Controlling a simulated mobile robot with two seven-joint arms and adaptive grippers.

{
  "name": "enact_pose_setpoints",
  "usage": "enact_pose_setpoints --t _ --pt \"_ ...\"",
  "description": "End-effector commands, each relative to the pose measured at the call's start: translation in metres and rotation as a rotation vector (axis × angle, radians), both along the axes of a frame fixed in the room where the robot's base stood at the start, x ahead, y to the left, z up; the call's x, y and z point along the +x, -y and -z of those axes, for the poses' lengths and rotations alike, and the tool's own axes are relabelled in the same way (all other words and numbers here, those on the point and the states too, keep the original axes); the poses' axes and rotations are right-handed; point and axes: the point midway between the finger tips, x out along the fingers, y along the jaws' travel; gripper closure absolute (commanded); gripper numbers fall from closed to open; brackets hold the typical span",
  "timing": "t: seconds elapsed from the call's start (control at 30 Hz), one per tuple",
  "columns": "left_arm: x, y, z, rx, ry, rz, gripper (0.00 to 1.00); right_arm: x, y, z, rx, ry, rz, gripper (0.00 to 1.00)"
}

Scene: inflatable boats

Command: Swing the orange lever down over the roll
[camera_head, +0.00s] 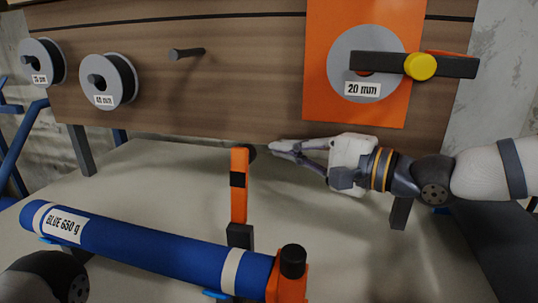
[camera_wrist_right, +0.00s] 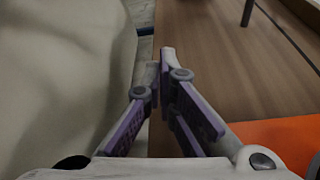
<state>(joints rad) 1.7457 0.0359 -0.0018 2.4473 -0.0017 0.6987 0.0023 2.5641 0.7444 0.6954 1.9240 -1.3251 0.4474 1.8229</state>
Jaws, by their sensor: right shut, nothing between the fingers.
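The orange lever (camera_head: 239,205) stands upright behind the blue roll, with a black band, a dark knob at its top and a black block at its foot. The roll (camera_head: 150,243), labelled "BLUE 650 g", lies slanted across the front with white bands near its ends. My right gripper (camera_head: 275,148) is shut and empty, its fingertips pointing left just right of the lever's top; I cannot tell whether they touch it. The closed fingers also show in the right wrist view (camera_wrist_right: 166,65). My left gripper is out of view; only a dark arm part shows at lower left.
An orange block with a black knob (camera_head: 292,262) sits at the roll's right end. Behind stands a wooden board (camera_head: 240,100) with grey discs, a peg (camera_head: 187,53) and an orange panel (camera_head: 320,105) marked "20 mm". Pale surface right of the lever is clear.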

Motion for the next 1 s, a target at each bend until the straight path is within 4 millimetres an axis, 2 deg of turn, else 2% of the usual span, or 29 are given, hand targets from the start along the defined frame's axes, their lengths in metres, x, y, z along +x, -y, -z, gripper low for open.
enact_pose_setpoints --t 0.13,0.23,0.43,0.83,1.0 --pt "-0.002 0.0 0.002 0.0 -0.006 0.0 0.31 0.018 -0.026 0.003 -0.003 -0.001 -0.003 1.0" --pt "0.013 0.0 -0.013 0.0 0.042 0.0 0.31 -0.004 -0.029 -0.013 0.0 0.011 -0.002 1.0" --pt "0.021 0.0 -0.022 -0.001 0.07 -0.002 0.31 -0.02 -0.034 -0.011 -0.002 0.007 -0.001 1.0" --pt "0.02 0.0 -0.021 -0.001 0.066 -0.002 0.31 -0.021 -0.034 -0.006 -0.002 0.005 0.001 1.0" --pt "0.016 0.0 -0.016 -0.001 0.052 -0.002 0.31 -0.013 -0.035 -0.006 -0.023 0.064 0.001 1.0"
